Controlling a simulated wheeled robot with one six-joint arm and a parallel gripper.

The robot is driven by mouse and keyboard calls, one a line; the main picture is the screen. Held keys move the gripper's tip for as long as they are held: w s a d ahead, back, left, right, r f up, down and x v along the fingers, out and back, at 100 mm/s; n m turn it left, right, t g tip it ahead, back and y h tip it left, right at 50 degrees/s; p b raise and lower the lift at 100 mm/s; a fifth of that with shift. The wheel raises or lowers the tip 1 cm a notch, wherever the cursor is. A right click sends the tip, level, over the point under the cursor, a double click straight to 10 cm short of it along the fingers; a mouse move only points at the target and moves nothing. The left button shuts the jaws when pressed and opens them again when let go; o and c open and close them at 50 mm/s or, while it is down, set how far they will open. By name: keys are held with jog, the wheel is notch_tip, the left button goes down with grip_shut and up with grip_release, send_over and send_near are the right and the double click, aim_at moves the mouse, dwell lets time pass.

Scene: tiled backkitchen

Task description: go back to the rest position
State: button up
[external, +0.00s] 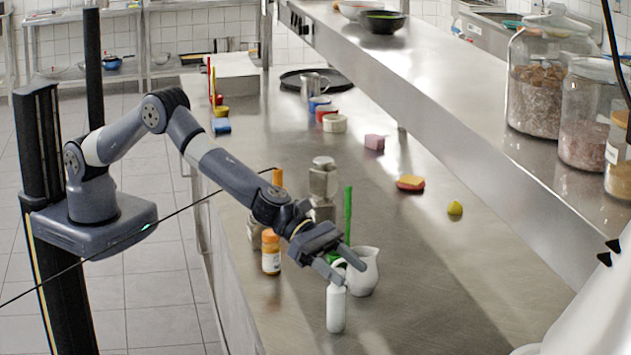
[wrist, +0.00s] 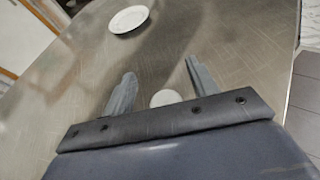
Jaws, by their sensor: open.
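My gripper (external: 351,273) is open, reaching out over the steel counter (external: 420,255) with its fingers pointing forward and down. A white bottle (external: 336,309) stands upright on the counter just under the fingertips; in the external view its top overlaps them, and I cannot tell whether they touch. In the wrist view the two spread fingers (wrist: 160,72) have a round white shape (wrist: 165,97) low between them, perhaps the bottle's top. Nothing is gripped.
Close by stand a white jug (external: 364,272), a bottle with an orange cap (external: 271,252) and a green upright handle (external: 348,212). A steel shelf (external: 470,125) with glass jars (external: 548,85) overhangs the right. A white dish (wrist: 129,19) shows in the wrist view. The counter's front right is clear.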

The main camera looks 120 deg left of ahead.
jog(key=shift+r+p, duration=0.35)
jog(key=shift+r, duration=0.55)
jog(key=shift+s+a+f+b, duration=0.1)
jog(key=shift+s+f+b, duration=0.3)
jog(key=shift+f, duration=0.15)
jog(key=shift+m+h, duration=0.4)
jog(key=shift+h, duration=0.1)
jog(key=shift+s+a+f+b, duration=0.1)
jog(key=shift+s+a+f, duration=0.1)
jog(key=shift+s, duration=0.5)
jog(key=shift+s+a+f+b, duration=0.1)
jog(key=shift+s+a+f, duration=0.05)
jog(key=shift+s, duration=0.55)
jog(key=shift+s+a+f+b, duration=0.1)
jog(key=shift+s+a+f, duration=0.1)
jog(key=shift+s, duration=0.5)
